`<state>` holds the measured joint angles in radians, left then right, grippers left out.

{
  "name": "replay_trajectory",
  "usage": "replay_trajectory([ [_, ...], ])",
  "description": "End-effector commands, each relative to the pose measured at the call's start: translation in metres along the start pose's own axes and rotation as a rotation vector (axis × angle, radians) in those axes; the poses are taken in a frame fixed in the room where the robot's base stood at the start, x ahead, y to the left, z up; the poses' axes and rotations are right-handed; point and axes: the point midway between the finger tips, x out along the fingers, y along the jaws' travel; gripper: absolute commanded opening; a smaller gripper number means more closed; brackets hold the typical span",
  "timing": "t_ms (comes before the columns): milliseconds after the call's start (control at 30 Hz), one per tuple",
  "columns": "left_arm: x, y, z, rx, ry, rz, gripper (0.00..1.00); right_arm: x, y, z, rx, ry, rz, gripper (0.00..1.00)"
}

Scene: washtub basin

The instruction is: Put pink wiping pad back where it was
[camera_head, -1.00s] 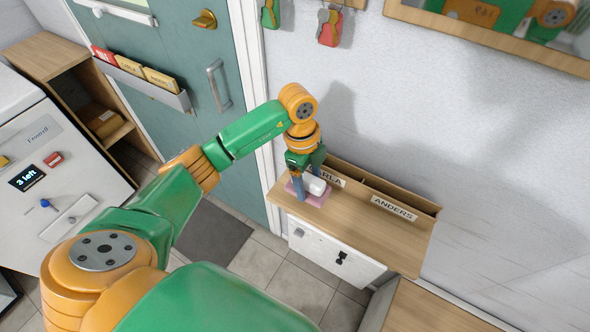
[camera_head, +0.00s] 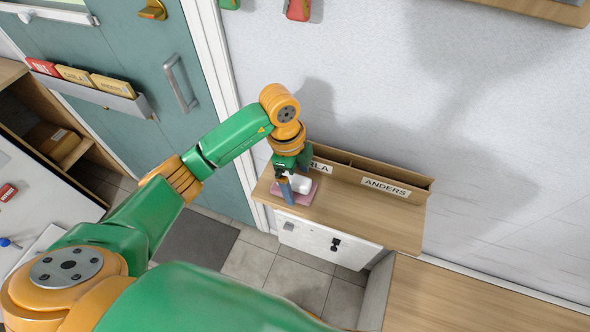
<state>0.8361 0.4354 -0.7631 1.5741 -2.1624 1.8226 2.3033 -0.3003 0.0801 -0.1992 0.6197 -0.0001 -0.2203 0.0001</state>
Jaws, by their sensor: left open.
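The pink wiping pad (camera_head: 308,197) lies flat on the left end of the wooden shelf top (camera_head: 344,209), below the partly hidden name label. A white rounded object (camera_head: 301,184) sits on or just above the pad; I cannot tell if it is part of it. My left gripper (camera_head: 296,181) points down over the pad, open, with its blue fingers around or beside the white object. The near finger hides part of the pad, and contact is not clear. My right gripper is not in view.
A slotted rack with an ANDERS label (camera_head: 387,187) runs along the wall behind the shelf top. A white front (camera_head: 327,241) is below it. A teal door (camera_head: 150,75) with a handle is at left. A wooden surface (camera_head: 470,295) is at lower right.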

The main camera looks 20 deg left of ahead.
Motion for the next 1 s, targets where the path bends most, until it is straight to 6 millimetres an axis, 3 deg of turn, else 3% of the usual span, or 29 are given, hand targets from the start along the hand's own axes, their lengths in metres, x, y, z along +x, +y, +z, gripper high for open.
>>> replay_trajectory([
  [200, -0.049, -0.001, 0.0, 0.003, 0.0, -0.008, 1.0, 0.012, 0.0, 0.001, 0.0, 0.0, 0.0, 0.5],
  [300, -0.079, -0.001, 0.001, 0.002, -0.003, -0.008, 1.0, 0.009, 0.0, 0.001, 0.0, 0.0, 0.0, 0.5],
  [433, -0.104, -0.001, 0.0, 0.002, -0.002, -0.006, 1.0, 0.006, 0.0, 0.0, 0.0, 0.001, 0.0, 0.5],
  [600, -0.114, 0.0, 0.0, 0.0, 0.0, -0.001, 1.0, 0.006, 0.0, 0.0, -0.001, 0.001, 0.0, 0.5],
  [1000, -0.114, 0.0, 0.0, 0.001, 0.0, 0.0, 1.0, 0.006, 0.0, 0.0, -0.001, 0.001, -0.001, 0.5],
])
